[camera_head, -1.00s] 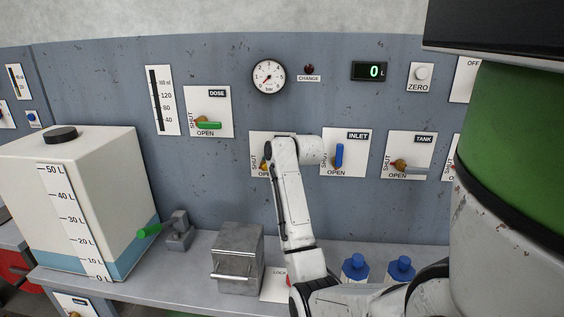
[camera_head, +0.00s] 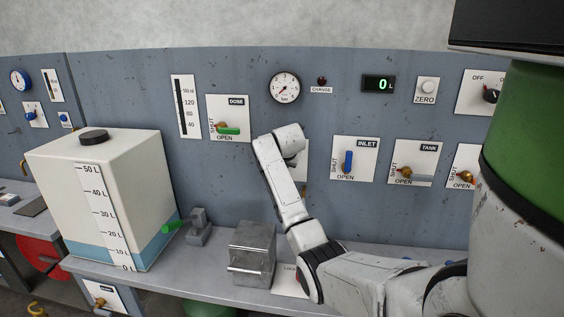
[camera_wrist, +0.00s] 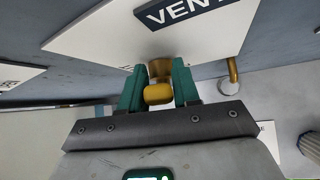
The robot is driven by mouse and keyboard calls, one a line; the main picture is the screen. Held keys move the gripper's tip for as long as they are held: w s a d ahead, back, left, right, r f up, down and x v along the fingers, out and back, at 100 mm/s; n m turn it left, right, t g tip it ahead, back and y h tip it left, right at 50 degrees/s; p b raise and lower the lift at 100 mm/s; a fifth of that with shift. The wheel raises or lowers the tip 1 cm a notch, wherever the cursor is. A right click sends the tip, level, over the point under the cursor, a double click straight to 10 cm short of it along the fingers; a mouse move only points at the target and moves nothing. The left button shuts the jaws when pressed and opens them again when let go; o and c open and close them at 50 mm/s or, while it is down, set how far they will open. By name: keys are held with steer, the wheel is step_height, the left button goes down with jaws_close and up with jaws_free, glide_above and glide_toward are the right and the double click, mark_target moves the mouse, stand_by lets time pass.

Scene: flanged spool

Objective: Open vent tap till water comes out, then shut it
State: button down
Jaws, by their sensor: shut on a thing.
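The vent plate (camera_wrist: 205,40) is white with a dark "VENT" label, partly cut off at the top of the wrist view. The yellow-brass vent tap (camera_wrist: 158,94) sticks out of its lower edge. My gripper (camera_wrist: 157,86) is shut on the tap handle, with one green finger on each side. In the head view my arm hides the gripper and the tap; only a strip of the vent plate (camera_head: 303,173) shows. A brass pipe (camera_wrist: 233,70) stands right of the tap in the wrist view. I see no water at it.
The inlet tap (camera_head: 348,162) and tank tap (camera_head: 408,174) are close on the right; the dose tap (camera_head: 228,131) is up left. A metal box (camera_head: 252,252) and white tank (camera_head: 110,205) stand on the bench. The gauge (camera_head: 285,87) hangs above; the display (camera_head: 378,84) reads 0 L.

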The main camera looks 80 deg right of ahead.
steer(key=shift+f, duration=0.15)
steer(key=c, duration=1)
jaws_free()
steer(key=shift+o, duration=0.2)
steer(key=b+v, duration=0.1)
steer(key=v, duration=1)
steer(key=shift+b, duration=0.35)
steer(key=shift+d, duration=0.1)
